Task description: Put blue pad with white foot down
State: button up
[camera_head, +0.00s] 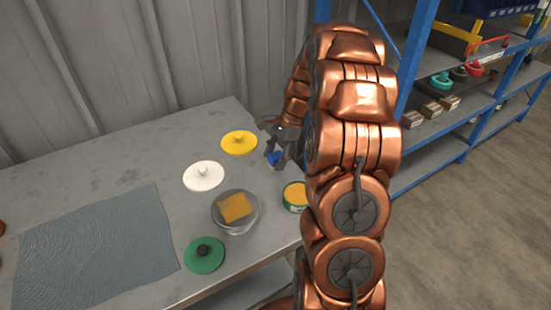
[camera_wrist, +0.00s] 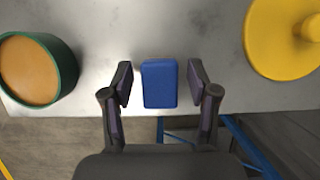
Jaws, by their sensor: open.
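The blue pad (camera_wrist: 159,84) is a small block with rounded edges, near the table's edge in the wrist view. Its blue also shows in the head view (camera_head: 274,158), partly covered by my gripper. No white foot shows in either view; the pad's underside is hidden. My gripper (camera_wrist: 160,78) is open, with one dark finger on each side of the pad and a visible gap on both sides. I cannot tell whether the pad rests directly on the table.
A yellow knobbed disc (camera_head: 239,144), white disc (camera_head: 204,177) and green tub (camera_head: 295,197) are nearby. Blue shelving (camera_head: 408,75) stands right.

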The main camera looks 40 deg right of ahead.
jog(key=v, duration=1.1)
jog(key=shift+r, duration=0.3)
jog(key=s+a+r+n+g+h, duration=0.1)
jog(key=s+a+n, duration=0.4)
jog(key=a, duration=0.4)
jog(key=s+a+r+n+g+h, duration=0.1)
jog(key=s+a+n, duration=0.4)
jog(key=a, duration=0.4)
jog(key=s+a+f+n+h, duration=0.1)
jog(key=s+a+f+n, duration=0.1)
jog(key=s, duration=0.8)
jog(key=s+a+f+n+g+h, duration=0.1)
jog(key=s+a+f+n, duration=0.2)
jog(key=s, duration=0.8)
jog(key=a+n, duration=0.2)
jog(key=n, duration=0.2)
jog(key=shift+h, duration=0.3)
